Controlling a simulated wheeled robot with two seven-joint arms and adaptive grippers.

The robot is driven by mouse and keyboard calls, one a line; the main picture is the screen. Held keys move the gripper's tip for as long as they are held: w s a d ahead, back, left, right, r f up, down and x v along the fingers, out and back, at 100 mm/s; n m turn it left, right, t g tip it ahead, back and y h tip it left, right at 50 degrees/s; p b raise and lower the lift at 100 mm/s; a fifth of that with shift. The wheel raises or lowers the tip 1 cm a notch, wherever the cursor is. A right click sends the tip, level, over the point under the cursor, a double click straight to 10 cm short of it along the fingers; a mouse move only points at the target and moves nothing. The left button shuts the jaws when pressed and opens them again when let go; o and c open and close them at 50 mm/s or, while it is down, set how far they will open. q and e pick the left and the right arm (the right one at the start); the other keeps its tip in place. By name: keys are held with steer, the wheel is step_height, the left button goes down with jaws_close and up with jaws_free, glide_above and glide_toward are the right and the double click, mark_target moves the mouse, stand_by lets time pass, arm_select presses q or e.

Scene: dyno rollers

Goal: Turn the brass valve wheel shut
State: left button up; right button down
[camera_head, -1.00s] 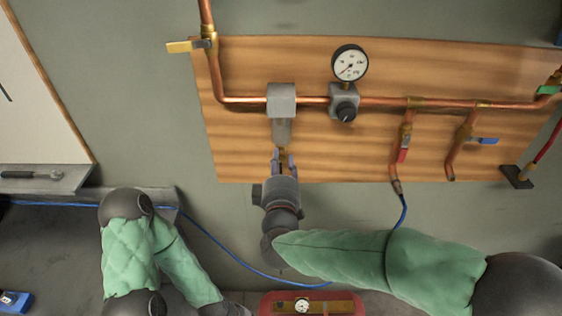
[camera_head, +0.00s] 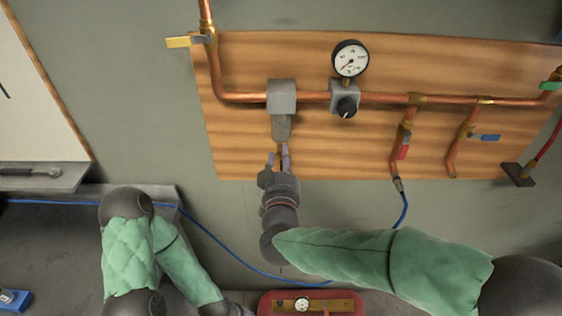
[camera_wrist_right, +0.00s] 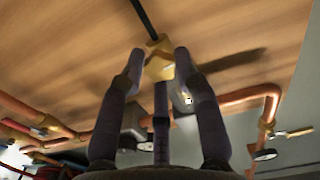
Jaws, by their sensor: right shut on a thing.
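The brass valve wheel (camera_wrist_right: 158,62) is a small faceted brass piece in the right wrist view, between my right fingertips. In the head view a bit of brass (camera_head: 280,155) shows between the fingers, below the grey block (camera_head: 281,97) on the copper pipe; the fingers hide most of it. My right gripper (camera_head: 279,158) points up at the wooden board and is shut on the brass piece.
The wooden board (camera_head: 240,150) carries a copper pipe, a round gauge (camera_head: 350,58) and a black knob (camera_head: 347,106) right of my gripper. Red (camera_head: 403,153) and blue (camera_head: 490,138) valve handles are farther right. A blue hose (camera_head: 235,258) runs below. A red case (camera_head: 265,302) stands at the bottom.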

steer(key=m+b, duration=0.1)
steer(key=m, duration=0.1)
steer(key=m+b, duration=0.1)
steer(key=m, duration=0.1)
steer(key=shift+f+m, duration=0.2)
steer(key=shift+m, duration=0.2)
steer(key=m+b, duration=0.2)
steer(key=m, duration=0.2)
steer(key=shift+b, duration=0.3)
steer(key=m+b, duration=0.3)
steer(key=m, duration=0.3)
steer(key=shift+b, duration=0.4)
steer(key=shift+m+b, duration=1.5)
steer(key=shift+m, duration=0.7)
steer(key=shift+r, duration=0.1)
steer(key=c, duration=0.9)
jaws_free()
